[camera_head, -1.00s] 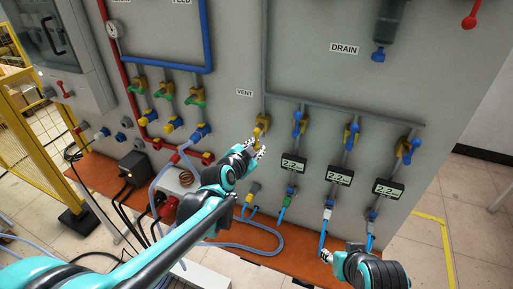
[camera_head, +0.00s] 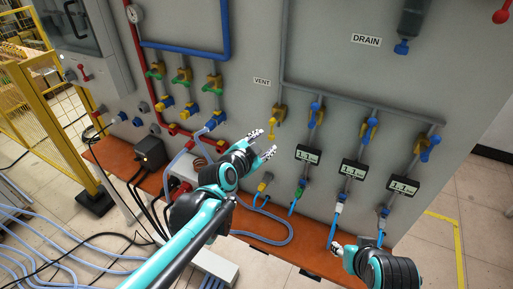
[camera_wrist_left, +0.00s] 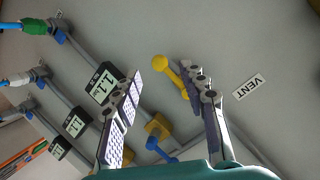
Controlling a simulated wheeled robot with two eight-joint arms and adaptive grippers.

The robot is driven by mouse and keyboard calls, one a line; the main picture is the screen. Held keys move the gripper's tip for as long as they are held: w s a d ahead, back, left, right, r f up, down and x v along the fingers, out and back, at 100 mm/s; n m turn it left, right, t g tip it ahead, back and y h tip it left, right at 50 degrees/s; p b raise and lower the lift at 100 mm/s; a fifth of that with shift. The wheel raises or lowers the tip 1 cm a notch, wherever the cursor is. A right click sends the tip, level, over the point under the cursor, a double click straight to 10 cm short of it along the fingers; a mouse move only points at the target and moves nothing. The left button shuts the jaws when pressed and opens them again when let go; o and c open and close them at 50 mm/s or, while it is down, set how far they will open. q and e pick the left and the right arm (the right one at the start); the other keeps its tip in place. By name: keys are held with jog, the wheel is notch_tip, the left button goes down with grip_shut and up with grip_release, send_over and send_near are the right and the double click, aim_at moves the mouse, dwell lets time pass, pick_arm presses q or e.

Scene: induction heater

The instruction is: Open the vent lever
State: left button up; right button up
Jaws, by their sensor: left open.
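The vent lever (camera_head: 275,123) is yellow and hangs down from a yellow valve below the VENT label (camera_head: 262,82) on the grey panel. My left gripper (camera_head: 264,143) is open and empty, just below and left of the lever in the head view. In the left wrist view the lever's round yellow knob (camera_wrist_left: 159,62) shows between the spread fingers (camera_wrist_left: 172,90), and its stem runs behind the right finger. I cannot tell whether a finger touches it. My right gripper (camera_head: 337,247) is low at the bottom right, partly hidden by its own arm.
Valves with blue levers (camera_head: 314,112) and digital displays (camera_head: 308,154) reading about 1.1 are to the right of the vent lever. Blue hoses (camera_head: 275,240) and a brown ledge (camera_head: 305,255) lie below. A power box (camera_head: 150,152) stands at left.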

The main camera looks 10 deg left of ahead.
pick_arm(q)
jog(key=v, duration=0.5)
jog(key=shift+s+a+r, duration=0.1)
jog(key=shift+s+r, duration=0.1)
jog(key=shift+s, duration=0.1)
jog(key=s+a+f+n+g+y+b, duration=0.2)
jog(key=s+a+f+n+g+b, duration=0.1)
jog(key=s+f, duration=0.6)
jog(key=s+a+f+n+g+y+b, duration=0.2)
jog(key=s+a+f+n+b, duration=0.3)
jog(key=f, duration=1.1)
jog(key=s+n+g+b, duration=0.1)
jog(key=s+n+b, duration=0.1)
jog(key=s+b, duration=0.2)
jog(key=shift+s+a+n+g, duration=0.3)
jog(key=shift+s+a+n, duration=0.1)
jog(key=shift+s, duration=0.2)
